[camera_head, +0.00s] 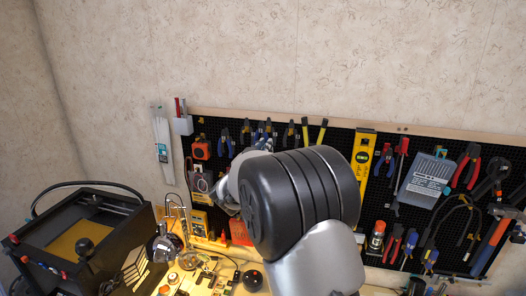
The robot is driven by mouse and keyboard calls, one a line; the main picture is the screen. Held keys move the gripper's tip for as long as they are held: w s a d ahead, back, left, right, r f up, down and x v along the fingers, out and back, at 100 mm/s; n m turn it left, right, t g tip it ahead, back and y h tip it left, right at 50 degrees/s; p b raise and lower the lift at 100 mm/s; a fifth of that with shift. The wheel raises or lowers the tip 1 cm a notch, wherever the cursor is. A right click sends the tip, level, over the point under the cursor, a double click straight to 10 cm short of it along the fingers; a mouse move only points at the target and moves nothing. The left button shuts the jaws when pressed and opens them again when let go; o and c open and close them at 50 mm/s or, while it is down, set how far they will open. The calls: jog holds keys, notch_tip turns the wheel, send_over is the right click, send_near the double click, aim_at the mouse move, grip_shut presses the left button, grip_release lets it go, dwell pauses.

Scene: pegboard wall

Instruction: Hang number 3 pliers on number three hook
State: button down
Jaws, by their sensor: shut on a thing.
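My gripper (263,143) shows only as a small grey part above my dark wrist joint, in front of the top left of the black pegboard. Most of the gripper and the pliers' jaws are hidden behind my arm. Other pliers hang in the same upper row, with blue handles (226,140) to the left and yellow handles (321,131) to the right. The hook numbers are too small to read, and I cannot tell whether the held pliers touch a hook.
A yellow level (363,160), red-handled pliers (466,166) and a grey drill-bit case (426,180) hang to the right. A black machine (75,240) stands at the lower left. A cluttered bench lies below the board. The wall above the board is bare.

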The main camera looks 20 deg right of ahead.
jog(key=shift+f+p+x, duration=0.15)
jog(key=shift+f+x, duration=0.1)
jog(key=shift+x, duration=0.85)
jog(key=shift+f+p+x, duration=0.15)
jog(key=shift+f+x, duration=0.05)
jog(key=shift+x, duration=0.95)
jog(key=shift+f+p+x, duration=0.15)
jog(key=shift+f+x, duration=0.1)
jog(key=shift+x, duration=0.85)
jog(key=shift+a, duration=0.15)
jog(key=c, duration=1.6)
grip_release()
jog(key=v, duration=1.2)
jog(key=shift+a+f, duration=0.1)
